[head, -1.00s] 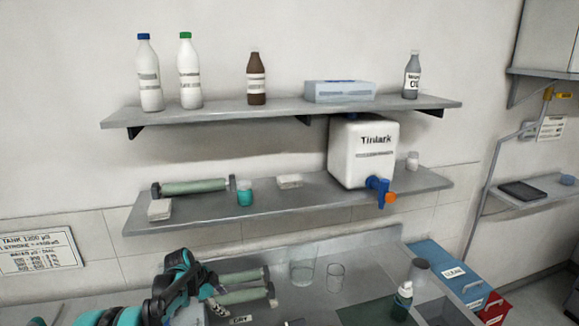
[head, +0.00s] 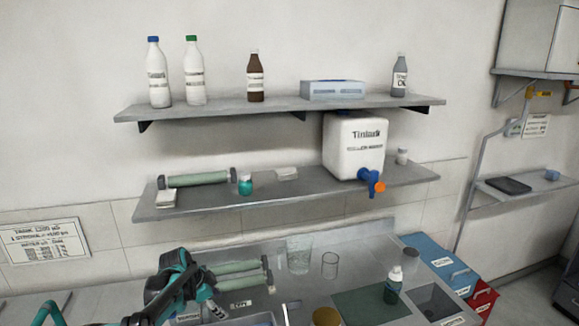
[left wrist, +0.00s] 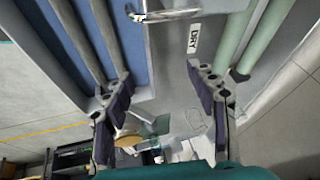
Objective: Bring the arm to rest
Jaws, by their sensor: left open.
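My left gripper (head: 207,283) is at the lower left of the head view, over the left part of the bench beside two green rollers (head: 238,266). In the left wrist view its two dark fingers (left wrist: 160,104) are spread apart with nothing held between them. The green rollers (left wrist: 262,40) lie to the right there, beside a "DRY" label (left wrist: 193,38). A blue tray (left wrist: 132,45) with pale rods is on the left of that view. The exact height of the gripper over the bench is hard to tell. My right gripper is in neither view.
The bench holds a clear beaker (head: 299,256), a glass (head: 330,265), a teal bottle (head: 393,285) and a brown-lidded jar (head: 326,317). Two shelves above hold bottles and a white "Tinlark" tank (head: 352,145) with a tap. Blue (head: 440,262) and red bins stand at right.

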